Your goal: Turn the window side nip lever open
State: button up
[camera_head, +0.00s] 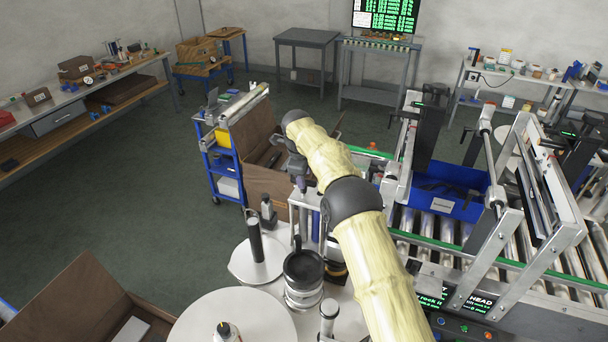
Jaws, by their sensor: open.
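My arm reaches up from the bottom edge and bends down at its far end to my gripper (300,184). The gripper is small in the view, points down and holds nothing that I can see. It appears above the near end of a pale metal frame (303,202) beside the conveyor; I cannot tell the gap. I cannot pick out the window side nip lever; it may be hidden behind my arm or too small to tell.
A roller conveyor (428,228) with green edge rails runs at right and carries a blue tote (448,202). Metal frames stand over it. A brown carton (262,150) and a blue cart (222,172) stand behind the gripper. Open floor (130,200) lies at left.

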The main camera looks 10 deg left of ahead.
jog(key=shift+x, duration=0.9)
grip_shut()
